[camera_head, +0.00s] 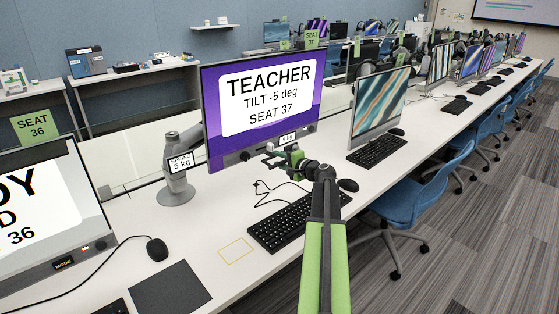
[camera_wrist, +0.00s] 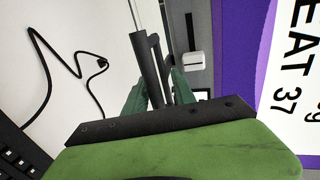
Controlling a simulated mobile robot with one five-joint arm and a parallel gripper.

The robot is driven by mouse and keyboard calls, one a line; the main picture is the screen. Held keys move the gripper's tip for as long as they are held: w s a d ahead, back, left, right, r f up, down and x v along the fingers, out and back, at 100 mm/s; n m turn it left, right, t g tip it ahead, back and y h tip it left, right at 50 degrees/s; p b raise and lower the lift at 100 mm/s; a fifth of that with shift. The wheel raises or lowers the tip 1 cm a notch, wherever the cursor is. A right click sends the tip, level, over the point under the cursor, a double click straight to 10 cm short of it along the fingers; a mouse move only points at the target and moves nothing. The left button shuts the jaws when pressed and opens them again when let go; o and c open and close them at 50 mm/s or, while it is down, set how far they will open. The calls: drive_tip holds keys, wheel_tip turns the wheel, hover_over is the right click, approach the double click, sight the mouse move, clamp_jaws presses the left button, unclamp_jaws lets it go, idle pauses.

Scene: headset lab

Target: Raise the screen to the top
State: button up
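The screen (camera_head: 222,118) is a large purple monitor reading TEACHER, TILT -5 deg, SEAT 37. It stands above the white desk, with a grey lower bezel. In the wrist view the screen (camera_wrist: 257,60) appears turned sideways at the right. A grey monitor arm (camera_head: 181,187) with a 5 kg label stands at its lower left. My gripper (camera_head: 276,157) is in front of the screen's lower edge. In the wrist view the green fingertips of my gripper (camera_wrist: 156,85) are apart, with dark bars between them. I cannot tell whether they press on anything.
A black keyboard (camera_head: 290,222) and mouse (camera_head: 348,185) lie on the desk (camera_head: 205,262). A second monitor (camera_head: 380,103) stands to the right, and a SEAT 36 monitor (camera_head: 45,205) at the left. Blue chairs (camera_head: 415,200) line the desk's right side. A yellow outlined square marks bare desk.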

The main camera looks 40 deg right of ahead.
drive_tip(key=shift+s, duration=0.1)
drive_tip(key=p+v, duration=0.3)
drive_tip(key=v, duration=1.4)
drive_tip(key=shift+s, duration=0.1)
